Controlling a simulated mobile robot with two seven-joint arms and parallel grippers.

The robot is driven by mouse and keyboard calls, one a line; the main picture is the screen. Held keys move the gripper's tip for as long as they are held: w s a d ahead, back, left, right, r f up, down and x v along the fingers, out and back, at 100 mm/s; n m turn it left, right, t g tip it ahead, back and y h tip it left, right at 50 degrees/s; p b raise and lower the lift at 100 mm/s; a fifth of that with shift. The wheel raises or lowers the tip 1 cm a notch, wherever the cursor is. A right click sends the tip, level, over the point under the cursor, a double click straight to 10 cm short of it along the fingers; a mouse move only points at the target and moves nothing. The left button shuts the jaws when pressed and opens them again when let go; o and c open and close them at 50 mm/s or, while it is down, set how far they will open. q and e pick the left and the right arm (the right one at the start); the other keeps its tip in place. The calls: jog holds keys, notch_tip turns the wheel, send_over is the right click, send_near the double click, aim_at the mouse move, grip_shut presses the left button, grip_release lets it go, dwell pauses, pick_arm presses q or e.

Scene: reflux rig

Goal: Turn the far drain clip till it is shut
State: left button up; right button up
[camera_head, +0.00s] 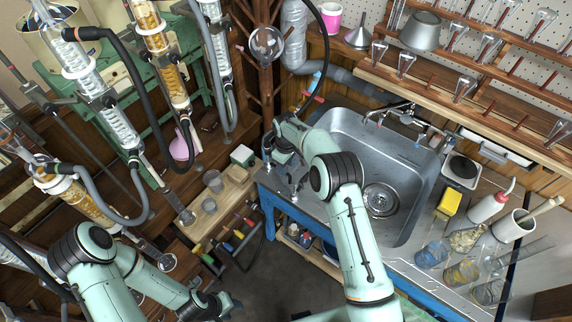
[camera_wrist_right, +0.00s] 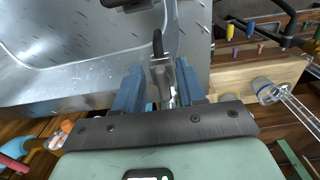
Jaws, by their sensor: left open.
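My right gripper (camera_wrist_right: 161,82) reaches down at the left rim of the sink. In the right wrist view its two blue-grey fingers stand on either side of a metal clip-like piece (camera_wrist_right: 162,70) with a black lever, and seem to close on it. This looks like a drain clip, but I cannot tell for sure whether it is the far one, or how far it is turned. In the head view my own wrist mostly hides that spot. My left gripper (camera_head: 226,304) is open and empty over the floor at the bottom.
The steel sink (camera_head: 400,222) lies right of my right gripper. A wooden block (camera_head: 224,212) with small beakers and coloured-handled tools stands to the left. Tall glass columns with hoses crowd the left side. Bottles and beakers (camera_head: 462,270) stand at the right.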

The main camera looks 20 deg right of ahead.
grip_shut()
pick_arm(q)
jog(key=shift+w, duration=0.1)
pick_arm(e)
jog(key=shift+m, duration=0.3)
jog(key=m, duration=0.1)
jog(key=m+p, duration=0.1)
jog(key=m, duration=0.1)
jog(key=shift+s+a+r, duration=0.1)
jog(key=shift+a, duration=0.2)
jog(key=m, duration=0.2)
jog(key=a+m+p, duration=0.1)
jog(key=m, duration=0.2)
jog(key=shift+m, duration=0.3)
pick_arm(q)
jog(key=shift+t, duration=0.3)
jog(key=w+r, duration=0.3)
jog(key=shift+w, duration=0.2)
pick_arm(e)
jog(key=m, duration=0.6)
jog(key=a+m, duration=0.1)
jog(key=m, duration=0.2)
jog(key=shift+w+a, duration=0.1)
jog(key=shift+w, duration=0.25)
jog(key=shift+m, duration=0.3)
